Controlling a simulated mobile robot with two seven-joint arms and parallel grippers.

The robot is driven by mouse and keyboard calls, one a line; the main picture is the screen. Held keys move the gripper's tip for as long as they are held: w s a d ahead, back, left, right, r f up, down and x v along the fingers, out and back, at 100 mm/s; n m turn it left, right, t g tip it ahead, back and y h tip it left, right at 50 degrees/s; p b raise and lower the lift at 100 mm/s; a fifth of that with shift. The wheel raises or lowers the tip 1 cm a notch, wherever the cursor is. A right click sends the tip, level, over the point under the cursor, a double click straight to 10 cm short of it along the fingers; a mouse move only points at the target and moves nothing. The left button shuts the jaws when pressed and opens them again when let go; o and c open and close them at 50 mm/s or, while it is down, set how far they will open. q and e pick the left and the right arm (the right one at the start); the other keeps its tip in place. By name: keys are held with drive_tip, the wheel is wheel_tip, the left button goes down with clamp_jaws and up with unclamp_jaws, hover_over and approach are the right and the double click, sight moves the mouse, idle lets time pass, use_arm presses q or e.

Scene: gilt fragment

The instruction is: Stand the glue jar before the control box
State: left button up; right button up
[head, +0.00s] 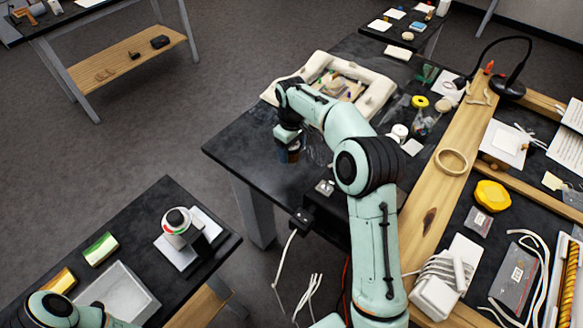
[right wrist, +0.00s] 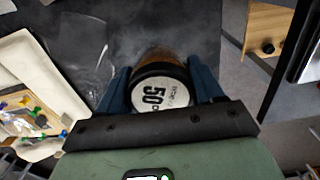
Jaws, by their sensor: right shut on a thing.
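The glue jar (right wrist: 161,88) shows in the right wrist view as a brown jar with a black lid and a white label reading "50". My right gripper (right wrist: 163,92) is shut on it, one blue finger on each side. In the head view my right gripper (head: 289,146) points down over the dark table's near left part, with the jar (head: 293,156) partly hidden by the fingers. I cannot tell whether the jar touches the table. My left gripper is out of view.
A cream padded tray (head: 373,101) with small parts lies behind the jar. A clear plastic bag (right wrist: 84,40) lies beside the jar. A black cabled unit (head: 302,220) is at the table's front edge. The table's left corner (head: 232,150) is clear.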

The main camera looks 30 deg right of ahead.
sight(291, 155)
drive_tip(key=shift+f, duration=0.85)
drive_tip(key=shift+w+f, duration=0.2)
drive_tip(key=shift+f, duration=0.45)
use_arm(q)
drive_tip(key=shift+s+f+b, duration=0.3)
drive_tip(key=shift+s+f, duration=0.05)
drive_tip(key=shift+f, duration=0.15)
use_arm(e)
drive_tip(key=shift+f, duration=2.7)
drive_tip(key=shift+f, duration=0.1)
drive_tip(key=o, duration=1.3)
drive_tip(key=shift+c, duration=0.2)
wheel_tip(291, 155, up, 12)
drive_tip(key=shift+r+p, duration=0.15)
drive_tip(key=shift+p, duration=0.6)
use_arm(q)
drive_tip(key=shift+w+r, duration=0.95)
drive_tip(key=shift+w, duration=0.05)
